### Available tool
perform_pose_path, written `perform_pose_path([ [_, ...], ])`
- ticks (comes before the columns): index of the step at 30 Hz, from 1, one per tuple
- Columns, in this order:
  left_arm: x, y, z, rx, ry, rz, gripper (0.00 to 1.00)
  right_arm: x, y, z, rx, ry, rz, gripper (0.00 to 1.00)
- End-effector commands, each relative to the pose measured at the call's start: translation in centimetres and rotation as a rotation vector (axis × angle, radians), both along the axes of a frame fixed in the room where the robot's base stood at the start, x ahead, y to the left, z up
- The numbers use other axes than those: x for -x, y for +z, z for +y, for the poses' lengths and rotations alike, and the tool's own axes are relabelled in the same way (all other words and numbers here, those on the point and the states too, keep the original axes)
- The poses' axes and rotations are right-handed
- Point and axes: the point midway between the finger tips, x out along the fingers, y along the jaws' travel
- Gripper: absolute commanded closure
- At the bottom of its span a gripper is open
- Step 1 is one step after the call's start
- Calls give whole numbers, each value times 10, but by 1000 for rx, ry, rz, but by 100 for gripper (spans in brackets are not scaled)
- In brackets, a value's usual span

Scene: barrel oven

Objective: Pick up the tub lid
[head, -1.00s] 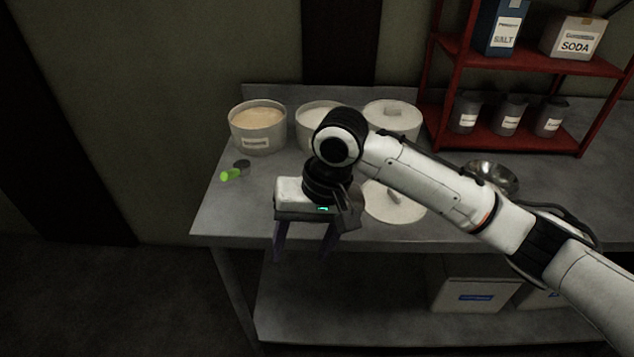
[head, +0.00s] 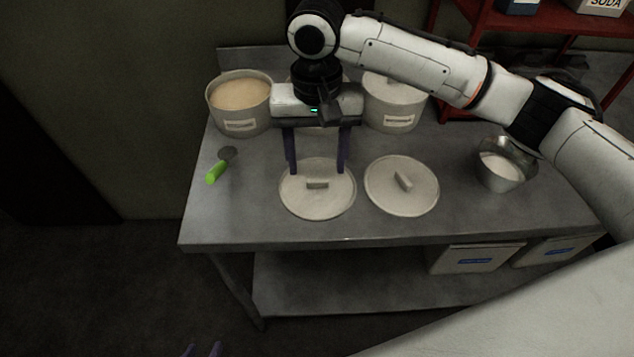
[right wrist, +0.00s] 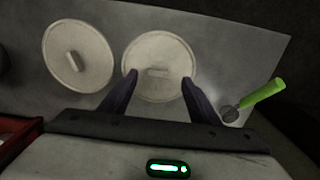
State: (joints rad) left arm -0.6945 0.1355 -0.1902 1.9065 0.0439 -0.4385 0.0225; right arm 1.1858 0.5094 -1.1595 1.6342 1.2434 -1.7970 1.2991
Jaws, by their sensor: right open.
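Two round pale lids with bar handles lie flat on the metal table. The left lid (head: 317,206) shows in the right wrist view (right wrist: 160,84) between my fingers. The other lid (head: 401,203) lies to its right, and left of it in the right wrist view (right wrist: 78,82). My right gripper (head: 317,172) is open and empty, fingers pointing down at the left lid's far part, astride its handle's line. Whether the fingertips touch the lid is unclear. My left gripper (head: 202,351) shows only two fingertips, apart, at the bottom edge, away from the table.
An open tub of tan contents (head: 240,121) stands at back left; a lidded tub (head: 393,112) stands at back right. Another tub is mostly behind my right gripper. The table's front is clear.

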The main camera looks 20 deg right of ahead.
Motion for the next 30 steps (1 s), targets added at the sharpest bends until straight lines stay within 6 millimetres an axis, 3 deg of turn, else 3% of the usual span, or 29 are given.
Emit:
perform_pose_path([
  [10, -1, 3, -1, 1, 0, -3, 65, -4, -45, -4, 1, 0, 0, 44],
  [20, -10, 8, -1, 3, 0, -23, 65, -5, -52, -4, 0, 0, -2, 44],
  [27, -10, 8, -1, 2, -1, -22, 65, -5, -52, -4, 0, 1, -2, 84],
  [30, -9, 8, -1, 2, -1, -21, 65, -5, -52, -4, 0, 1, -2, 88],
])
